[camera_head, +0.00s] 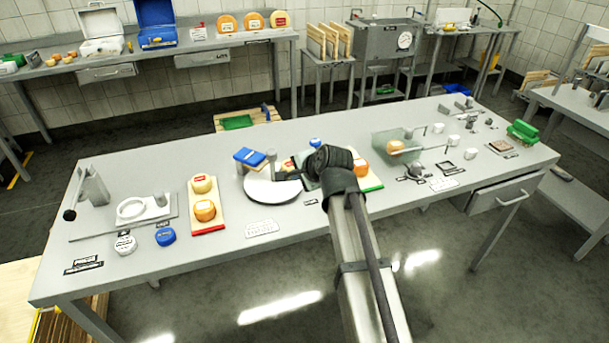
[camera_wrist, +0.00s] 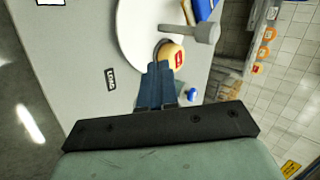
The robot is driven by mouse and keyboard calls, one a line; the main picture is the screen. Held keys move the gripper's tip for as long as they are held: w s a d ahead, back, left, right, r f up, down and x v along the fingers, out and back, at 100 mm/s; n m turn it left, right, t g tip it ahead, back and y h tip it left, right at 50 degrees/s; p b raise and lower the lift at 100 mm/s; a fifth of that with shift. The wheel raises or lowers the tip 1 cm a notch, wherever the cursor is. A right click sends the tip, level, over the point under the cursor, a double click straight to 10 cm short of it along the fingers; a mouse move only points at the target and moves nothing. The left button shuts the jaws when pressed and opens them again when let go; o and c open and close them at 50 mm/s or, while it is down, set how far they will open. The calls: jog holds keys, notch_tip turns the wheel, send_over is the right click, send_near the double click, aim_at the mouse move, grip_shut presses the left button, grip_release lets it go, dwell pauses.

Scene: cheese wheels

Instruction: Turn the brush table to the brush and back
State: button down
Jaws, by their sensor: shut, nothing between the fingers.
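The brush table, a round white disc (camera_head: 272,189), lies flat on the bench left of my arm; it also shows in the wrist view (camera_wrist: 138,35). A grey knob on a rod (camera_wrist: 205,33) is beside the cheese. My gripper (camera_wrist: 158,68) is shut and empty, its tips close to the cheese; contact cannot be told. My wrist hides part of the disc's right side.
A red-edged board (camera_head: 208,226) with two cheeses lies to the left. A glass tank (camera_head: 382,144) and an orange cheese (camera_head: 361,168) are to the right. The bench front before the disc is mostly clear.

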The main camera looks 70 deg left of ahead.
jog(key=w+a+f+t+h, duration=0.1)
jog(key=f, duration=0.1)
jog(key=w+a+f+n+t, duration=0.1)
jog(key=w+f+t, duration=0.1)
jog(key=f, duration=0.1)
jog(key=w+a+f+t+h, duration=0.1)
jog(key=w+a+f+t, duration=0.1)
jog(key=shift+w+f+h, duration=0.15)
jog(key=shift+w+h, duration=0.05)
jog(key=shift+h, duration=0.1)
jog(key=shift+s+a+f, duration=0.1)
jog(key=shift+a+f, duration=0.05)
jog(key=shift+a, duration=0.4)
jog(key=shift+s+a+f, duration=0.1)
jog(key=shift+a, duration=0.4)
jog(key=shift+s+a, duration=0.3)
jog(key=shift+a, duration=0.65)
